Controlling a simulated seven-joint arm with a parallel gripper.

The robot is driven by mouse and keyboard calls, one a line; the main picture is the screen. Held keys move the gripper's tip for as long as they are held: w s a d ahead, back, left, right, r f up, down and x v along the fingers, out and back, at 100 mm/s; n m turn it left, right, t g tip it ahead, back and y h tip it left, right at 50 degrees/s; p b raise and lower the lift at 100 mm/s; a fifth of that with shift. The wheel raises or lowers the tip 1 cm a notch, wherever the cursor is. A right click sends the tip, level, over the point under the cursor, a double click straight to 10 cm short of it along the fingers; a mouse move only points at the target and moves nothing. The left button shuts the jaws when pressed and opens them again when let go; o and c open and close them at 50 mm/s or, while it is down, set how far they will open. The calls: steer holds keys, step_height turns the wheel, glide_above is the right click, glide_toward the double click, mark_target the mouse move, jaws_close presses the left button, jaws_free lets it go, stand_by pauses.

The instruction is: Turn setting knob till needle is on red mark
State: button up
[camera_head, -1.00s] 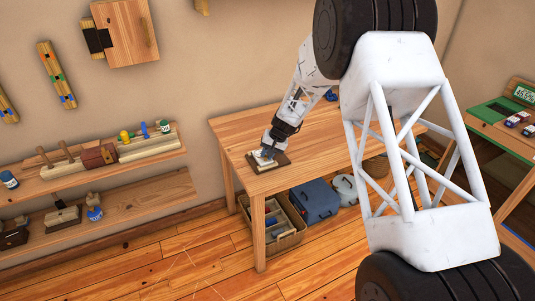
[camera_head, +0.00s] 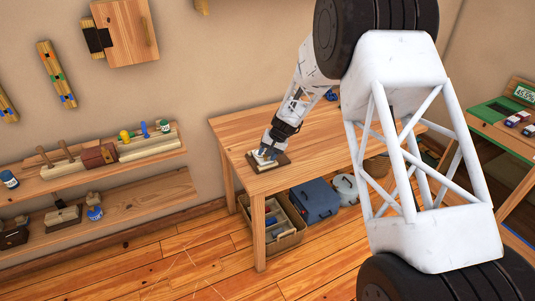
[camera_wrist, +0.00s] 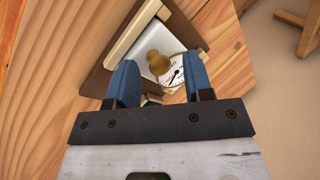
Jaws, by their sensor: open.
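The device with the setting knob lies on the wooden table near its left corner; its dark base (camera_head: 281,161) shows in the head view. In the wrist view its pale panel (camera_wrist: 141,52) carries a brass-coloured knob (camera_wrist: 158,62) and a white dial (camera_wrist: 172,80) with a dark needle. The knob hides part of the dial, and I cannot make out a red mark. My gripper (camera_wrist: 160,80) is open, its two blue fingers apart, one on either side of the knob's near side. I cannot tell whether they touch it. It also shows over the device in the head view (camera_head: 267,152).
The wooden table (camera_head: 330,150) has bare room right of the device. Below it are a basket (camera_head: 284,240), a blue case (camera_head: 315,201) and a white pot (camera_head: 345,187). Wall shelves (camera_head: 110,160) with several objects are at left; a green-topped desk (camera_head: 500,125) is at right.

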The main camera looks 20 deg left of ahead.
steer(key=shift+r, duration=0.15)
steer(key=v, duration=0.7)
steer(key=shift+d+r, duration=0.2)
steer(key=shift+r, duration=0.05)
steer(key=s+d+r+t+h, duration=0.1)
steer(key=s+d+r, duration=0.55)
steer(key=d, duration=0.25)
steer(key=s+d+r+m, duration=0.1)
steer(key=s+d+r, duration=0.5)
steer(key=d+r, duration=0.25)
steer(key=s+d+r+t+h, duration=0.1)
steer(key=s+d+r, duration=0.55)
steer(key=d, duration=0.35)
steer(key=s+d+r+h, duration=0.1)
steer(key=s+d, duration=0.5)
steer(key=s, duration=0.4)
steer(key=s+d+r+m+t+h, duration=0.1)
steer(key=s+d, duration=0.4)
steer(key=s, duration=0.5)
steer(key=s+d+r, duration=0.1)
steer(key=s+d, duration=0.5)
steer(key=s, duration=0.4)
steer(key=shift+d+m+t+h, duration=0.3)
steer(key=shift+d+h, duration=0.05)
steer(key=shift+h, duration=0.05)
